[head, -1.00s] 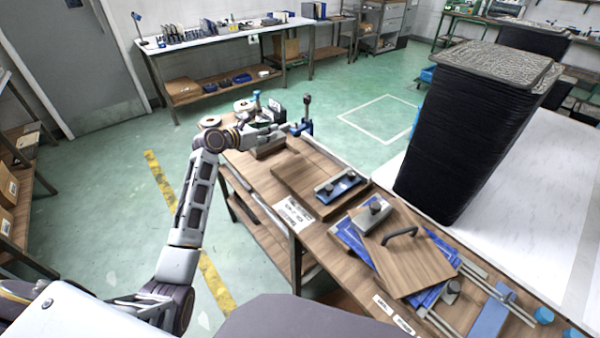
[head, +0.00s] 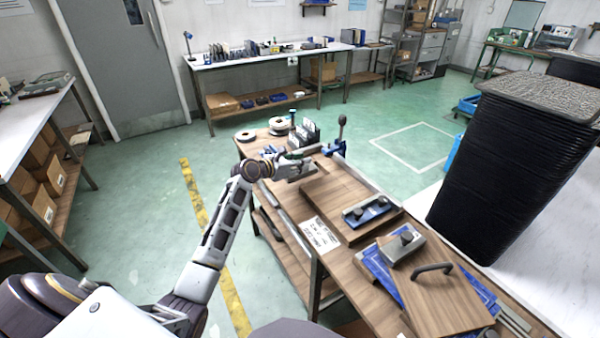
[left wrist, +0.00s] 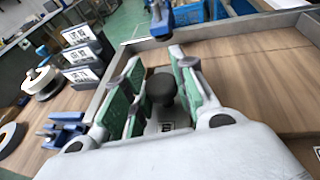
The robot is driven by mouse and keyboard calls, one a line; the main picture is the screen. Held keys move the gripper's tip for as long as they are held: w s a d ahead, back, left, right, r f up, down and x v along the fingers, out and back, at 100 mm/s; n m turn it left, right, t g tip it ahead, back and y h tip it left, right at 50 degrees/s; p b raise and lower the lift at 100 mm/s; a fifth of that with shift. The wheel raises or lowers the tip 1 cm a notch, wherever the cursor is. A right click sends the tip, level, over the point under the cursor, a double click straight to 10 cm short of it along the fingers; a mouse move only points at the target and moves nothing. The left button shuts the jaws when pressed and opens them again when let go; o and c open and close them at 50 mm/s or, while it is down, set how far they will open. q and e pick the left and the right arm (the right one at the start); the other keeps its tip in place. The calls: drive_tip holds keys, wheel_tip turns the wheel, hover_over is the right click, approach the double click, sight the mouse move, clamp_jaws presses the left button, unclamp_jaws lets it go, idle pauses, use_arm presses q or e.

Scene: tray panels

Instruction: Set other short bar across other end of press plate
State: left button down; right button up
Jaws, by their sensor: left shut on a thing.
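The wooden press plate (head: 445,298) with a black handle lies on blue sheets on the bench, at the lower right of the head view. One short grey bar with a dark knob (head: 398,249) lies across its far end. My left gripper (head: 298,166) is above the far part of the bench, well away from the plate. It is shut on the other short bar. The left wrist view shows that bar's black knob (left wrist: 162,88) and pale labelled body (left wrist: 168,117) between the green-padded fingers. Most of the bar is hidden. My right gripper is not in view.
A wooden board (head: 338,197) carrying a blue fixture with dark knobs (head: 370,210) lies between gripper and plate. A blue upright clamp (head: 337,146) and white spools (head: 282,124) stand at the far end. A tall black stack (head: 495,160) rises at right.

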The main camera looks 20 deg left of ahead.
use_arm(q)
drive_tip(key=shift+f, duration=0.55)
drive_tip(key=shift+f+b, duration=0.3)
drive_tip(key=shift+f, duration=1.1)
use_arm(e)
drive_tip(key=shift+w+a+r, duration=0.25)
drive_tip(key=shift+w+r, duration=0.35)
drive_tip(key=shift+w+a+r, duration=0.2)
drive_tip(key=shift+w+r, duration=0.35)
use_arm(q)
drive_tip(key=c, duration=1.6)
unclamp_jaws()
drive_tip(key=shift+f, duration=0.15)
drive_tip(key=o, duration=0.4)
drive_tip(key=shift+o, duration=0.2)
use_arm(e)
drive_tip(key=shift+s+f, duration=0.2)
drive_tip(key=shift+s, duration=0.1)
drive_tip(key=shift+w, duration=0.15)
